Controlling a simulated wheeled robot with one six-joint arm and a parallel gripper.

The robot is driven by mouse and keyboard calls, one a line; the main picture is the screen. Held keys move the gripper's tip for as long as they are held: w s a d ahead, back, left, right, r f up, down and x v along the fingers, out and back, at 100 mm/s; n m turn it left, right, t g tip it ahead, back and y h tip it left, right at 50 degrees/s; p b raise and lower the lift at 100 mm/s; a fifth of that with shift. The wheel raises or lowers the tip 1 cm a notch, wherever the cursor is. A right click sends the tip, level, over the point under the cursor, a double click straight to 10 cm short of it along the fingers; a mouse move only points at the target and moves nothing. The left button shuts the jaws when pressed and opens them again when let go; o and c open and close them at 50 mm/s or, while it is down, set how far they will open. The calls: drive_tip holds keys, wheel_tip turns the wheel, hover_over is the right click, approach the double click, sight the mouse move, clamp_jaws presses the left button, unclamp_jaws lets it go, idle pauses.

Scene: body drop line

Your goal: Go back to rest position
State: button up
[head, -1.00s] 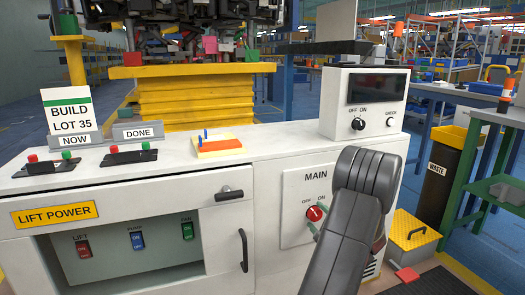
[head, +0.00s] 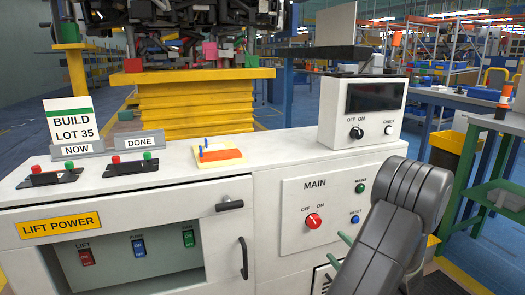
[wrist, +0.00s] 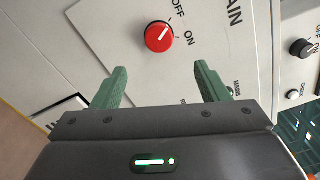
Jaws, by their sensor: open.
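My gripper (wrist: 161,82) shows in the wrist view with its two green fingers spread apart and nothing between them. The red MAIN knob (wrist: 158,37) is beyond the fingertips and apart from them. In the head view this knob (head: 313,221) sits on the white MAIN panel (head: 296,190), with OFF and ON marked above it. The green fingers (head: 340,245) show there below and right of the knob, partly hidden by my grey arm.
A green button (head: 361,188) and a blue button (head: 355,219) are right of the knob. A cabinet handle (head: 243,258) sticks out to the left. A control box (head: 362,105) stands on the counter above. A green-framed table (head: 480,180) stands at the right.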

sight(315, 224)
drive_tip(key=b+x, duration=0.3)
drive_tip(key=x, duration=1)
drive_tip(key=shift+w+a+f, duration=0.15)
drive_tip(key=shift+w+a, duration=0.05)
drive_tip(key=shift+w, duration=0.1)
drive_tip(key=p, duration=0.1)
drive_tip(key=m+p, duration=0.1)
drive_tip(key=shift+s+d+r+p, duration=0.15)
drive_tip(key=shift+s+r+p, duration=0.05)
drive_tip(key=shift+r+p, duration=0.15)
drive_tip(key=m+p, duration=0.3)
drive_tip(key=p, duration=0.2)
drive_tip(key=m+p, duration=0.3)
drive_tip(key=p, duration=0.3)
drive_tip(key=shift+m, duration=0.4)
drive_tip(key=m+p, duration=0.4)
drive_tip(key=p, duration=0.2)
drive_tip(key=shift+d, duration=0.1)
drive_tip(key=shift+s+d, duration=0.1)
drive_tip(key=shift+s, duration=0.05)
drive_tip(key=shift+v, duration=2.55)
drive_tip(key=shift+f, duration=0.2)
